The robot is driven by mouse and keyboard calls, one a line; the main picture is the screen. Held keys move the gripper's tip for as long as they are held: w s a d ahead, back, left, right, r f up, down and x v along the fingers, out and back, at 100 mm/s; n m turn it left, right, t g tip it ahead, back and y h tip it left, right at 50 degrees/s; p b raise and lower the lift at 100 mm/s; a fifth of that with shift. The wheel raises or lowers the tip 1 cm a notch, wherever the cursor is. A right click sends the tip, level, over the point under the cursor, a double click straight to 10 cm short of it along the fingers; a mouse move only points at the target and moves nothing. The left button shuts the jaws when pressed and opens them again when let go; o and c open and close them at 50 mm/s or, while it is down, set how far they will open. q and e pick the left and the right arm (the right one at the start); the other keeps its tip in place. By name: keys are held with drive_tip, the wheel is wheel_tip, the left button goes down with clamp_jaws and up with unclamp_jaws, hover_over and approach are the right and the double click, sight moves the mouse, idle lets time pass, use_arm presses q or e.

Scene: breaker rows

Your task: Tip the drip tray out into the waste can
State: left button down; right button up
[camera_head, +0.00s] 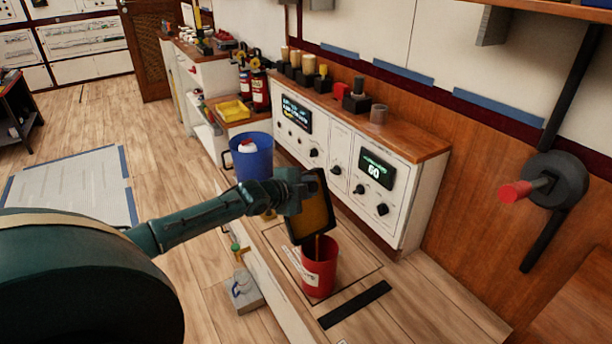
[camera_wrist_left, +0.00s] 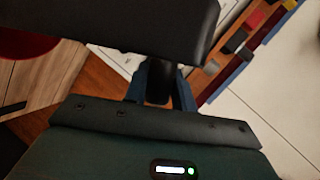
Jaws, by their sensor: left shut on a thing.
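My left gripper (camera_head: 299,189) is shut on the drip tray (camera_head: 316,206), a dark-rimmed tray with an amber-brown inside. The tray is steeply tilted, almost on edge, above the red waste can (camera_head: 320,268). A thin brown stream seems to run from the tray's lower edge into the can. The can stands upright on the floor-level board and has a pale label. In the left wrist view, the dark underside of the tray (camera_wrist_left: 110,25) fills the top, with my gripper (camera_wrist_left: 160,82) at its edge. Part of the red can (camera_wrist_left: 22,44) shows at the left. My right gripper is not in view.
A white control cabinet (camera_head: 345,165) with displays and knobs stands just behind the tray. A blue bucket (camera_head: 250,158) is left of it. A grey block (camera_head: 246,291) lies left of the can. A crank wheel with a red handle (camera_head: 515,192) is at the right.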

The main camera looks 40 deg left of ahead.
use_arm(q)
drive_tip(key=shift+s+d+r+m+t+y, duration=0.15)
drive_tip(key=shift+s+d+m, duration=0.15)
drive_tip(key=shift+d, duration=0.35)
drive_tip(key=shift+s+d+m+t+y, duration=0.15)
drive_tip(key=shift+d+m, duration=0.15)
drive_tip(key=shift+d, duration=0.3)
drive_tip(key=shift+s+d+f+m+t+y+b, duration=0.15)
drive_tip(key=shift+s+d+m+t+y+b, duration=0.1)
drive_tip(key=shift+d+m, duration=0.35)
drive_tip(key=shift+s+d+f+m+t+y+b, duration=0.1)
drive_tip(key=shift+s+d+m+t+y+b, duration=0.15)
drive_tip(key=shift+d, duration=0.55)
drive_tip(key=shift+s+d+f+m+t+y+b, duration=0.25)
drive_tip(key=shift+d+m, duration=0.2)
drive_tip(key=shift+d, duration=0.25)
drive_tip(key=shift+r, duration=0.1)
